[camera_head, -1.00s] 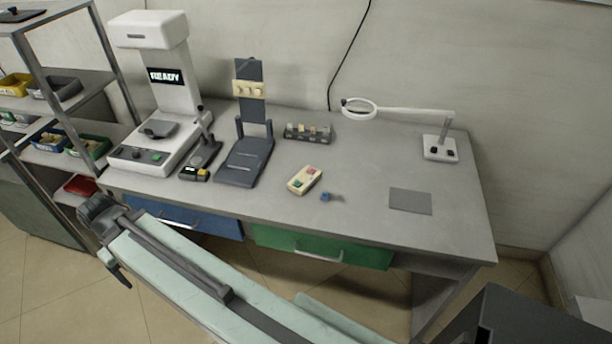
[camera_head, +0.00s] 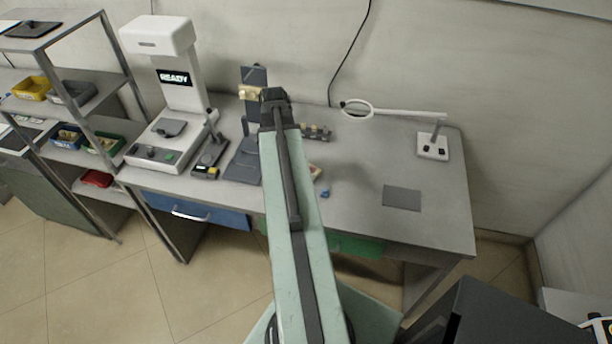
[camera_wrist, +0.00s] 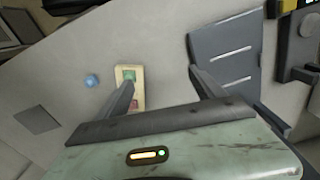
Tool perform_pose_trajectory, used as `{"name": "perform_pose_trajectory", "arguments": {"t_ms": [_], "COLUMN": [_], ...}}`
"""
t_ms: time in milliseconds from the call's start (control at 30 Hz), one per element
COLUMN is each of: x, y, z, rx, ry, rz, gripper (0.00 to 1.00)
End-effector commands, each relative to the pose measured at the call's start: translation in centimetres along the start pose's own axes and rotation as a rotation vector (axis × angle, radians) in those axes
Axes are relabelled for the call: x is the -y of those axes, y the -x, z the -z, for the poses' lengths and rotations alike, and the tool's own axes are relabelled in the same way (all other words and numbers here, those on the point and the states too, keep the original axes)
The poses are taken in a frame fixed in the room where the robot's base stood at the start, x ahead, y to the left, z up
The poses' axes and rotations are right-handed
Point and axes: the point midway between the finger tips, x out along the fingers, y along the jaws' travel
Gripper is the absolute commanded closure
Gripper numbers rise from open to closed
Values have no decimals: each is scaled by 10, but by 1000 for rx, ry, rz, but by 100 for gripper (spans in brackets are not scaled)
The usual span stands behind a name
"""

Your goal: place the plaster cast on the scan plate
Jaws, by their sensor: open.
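I cannot tell for certain which piece is the plaster cast. A cream piece with small knobs (camera_head: 250,92) sits on the upright of a dark stand (camera_head: 244,165), partly hidden by my arm. Small cream pieces also lie in the blue bin (camera_head: 66,148). The grey plate (camera_head: 171,128) on the white scanner, whose screen reads READY, looks like the scan plate and appears empty. My gripper (camera_wrist: 162,77) is open and empty over the bench in the wrist view, between a cream box with green and red spots (camera_wrist: 128,75) and the dark stand's base (camera_wrist: 228,55).
A dark block with several small pieces (camera_head: 316,131) stands behind my arm. A blue knob (camera_head: 325,193), a grey pad (camera_head: 402,198) and a magnifier lamp (camera_head: 433,146) are to the right. Shelves with bins (camera_head: 30,88) stand left. The right bench top is mostly clear.

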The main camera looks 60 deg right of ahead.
Motion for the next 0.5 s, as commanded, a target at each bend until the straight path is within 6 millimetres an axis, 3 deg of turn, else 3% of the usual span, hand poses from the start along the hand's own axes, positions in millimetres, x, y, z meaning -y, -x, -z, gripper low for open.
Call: {"name": "perform_pose_trajectory", "arguments": {"t_ms": [33,100,200,367,500], "x": [-28,-56,-77,-83,-82], "y": [0,0,0,-2,-19], "z": [18,32,42,44,44], "rx": [3,7,10,10,10], "ry": [-88,-177,-247,-264,-262], "rz": [-2,-5,-7,-7,-7], "gripper": [22,22,22,22,22]}}
